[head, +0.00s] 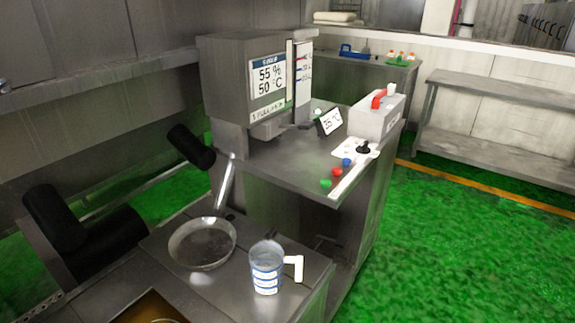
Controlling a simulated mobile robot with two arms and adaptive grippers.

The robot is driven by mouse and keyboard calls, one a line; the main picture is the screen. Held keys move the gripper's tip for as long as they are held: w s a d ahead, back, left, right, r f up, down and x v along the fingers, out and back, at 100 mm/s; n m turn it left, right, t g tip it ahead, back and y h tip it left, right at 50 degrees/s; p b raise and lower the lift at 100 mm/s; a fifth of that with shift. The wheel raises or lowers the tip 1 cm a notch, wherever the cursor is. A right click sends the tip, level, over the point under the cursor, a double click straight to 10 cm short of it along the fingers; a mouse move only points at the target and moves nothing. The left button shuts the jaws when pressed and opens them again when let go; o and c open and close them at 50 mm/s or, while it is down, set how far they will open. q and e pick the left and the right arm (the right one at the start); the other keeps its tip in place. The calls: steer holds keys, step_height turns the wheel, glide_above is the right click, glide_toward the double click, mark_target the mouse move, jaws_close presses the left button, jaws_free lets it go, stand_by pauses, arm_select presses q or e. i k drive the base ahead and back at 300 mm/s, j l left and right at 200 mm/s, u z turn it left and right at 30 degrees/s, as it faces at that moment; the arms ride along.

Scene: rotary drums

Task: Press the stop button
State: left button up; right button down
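Three small round buttons sit in a row along the edge of the steel machine's worktop (283,170), near the middle of the head view. The red button (337,171) is in the middle, the green button (325,183) is nearest and the blue button (346,162) is farthest. No label is readable on them, so which one is the stop button shows only by colour; red fits best. Nothing covers the red button or touches it. Neither of my grippers can be made out in this view.
A black-knobbed lever (364,149) on a white plate stands behind the buttons. A grey box with a red handle (376,116) is beyond it. A metal pan (203,244) and a measuring jug (266,268) stand in front. Black cylinders (190,147) are at left.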

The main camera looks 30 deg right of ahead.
mark_target(336, 171)
steer(key=l+u, duration=0.25)
steer(key=l, duration=0.3)
steer(key=l+u, duration=0.25)
steer(key=l, duration=0.25)
steer(key=k+l+u, duration=0.15)
steer(key=l+u, duration=0.15)
steer(key=l, duration=0.5)
steer(key=k+l, duration=0.15)
steer(key=l, duration=0.2)
